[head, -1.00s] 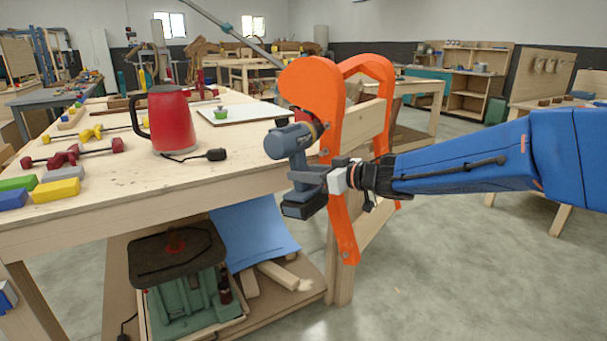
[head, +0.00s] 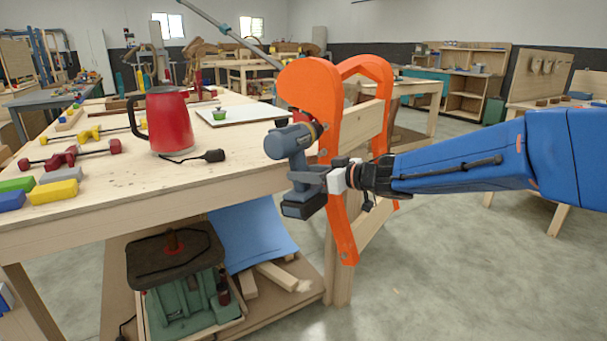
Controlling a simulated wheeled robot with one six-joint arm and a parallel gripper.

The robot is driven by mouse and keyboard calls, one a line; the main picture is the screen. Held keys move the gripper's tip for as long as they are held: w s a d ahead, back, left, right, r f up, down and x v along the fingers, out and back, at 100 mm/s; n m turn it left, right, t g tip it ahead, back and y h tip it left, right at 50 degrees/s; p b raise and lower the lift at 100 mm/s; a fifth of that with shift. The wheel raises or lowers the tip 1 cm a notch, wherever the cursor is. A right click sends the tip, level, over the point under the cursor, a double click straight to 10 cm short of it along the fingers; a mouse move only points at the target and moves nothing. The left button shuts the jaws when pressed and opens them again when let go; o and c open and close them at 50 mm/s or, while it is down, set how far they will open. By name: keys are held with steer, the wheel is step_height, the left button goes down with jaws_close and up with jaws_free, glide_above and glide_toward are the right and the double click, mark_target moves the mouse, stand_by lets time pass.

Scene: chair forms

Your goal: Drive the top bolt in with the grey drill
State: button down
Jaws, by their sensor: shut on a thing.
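The grey drill (head: 289,142) is held upright in front of the orange chair form (head: 314,84) at the table's right end. My gripper (head: 318,181) is shut on the drill's handle, just above its dark battery. The drill's chuck points right and away, at the upper part of the near orange side piece. The chuck looks very close to the orange face; I cannot tell whether it touches a bolt. The top bolt is hidden behind the drill's front end. A small bolt (head: 323,154) shows just below the chuck, and lower bolts (head: 344,255) show near the foot.
The wooden workbench (head: 230,184) lies left of the drill, its edge close to it. A red kettle (head: 170,122), a white board (head: 247,114), dumbbells and coloured blocks stand on it. A green machine (head: 183,295) sits on the shelf below. The floor at right is clear.

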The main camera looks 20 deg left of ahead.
steer(key=shift+w+d+r, duration=0.1)
steer(key=shift+w+d, duration=0.1)
steer(key=shift+w, duration=0.5)
steer(key=shift+w+d+r, duration=0.1)
steer(key=shift+w+d, duration=0.1)
steer(key=shift+w, duration=0.45)
stand_by(2.7)
steer(key=shift+s, duration=0.2)
steer(key=shift+s+a, duration=0.3)
steer(key=shift+s, duration=0.6)
steer(key=shift+s+a, duration=0.3)
steer(key=shift+s, duration=0.6)
steer(key=shift+s+a, duration=0.3)
steer(key=shift+s, duration=0.6)
steer(key=shift+f, duration=0.1)
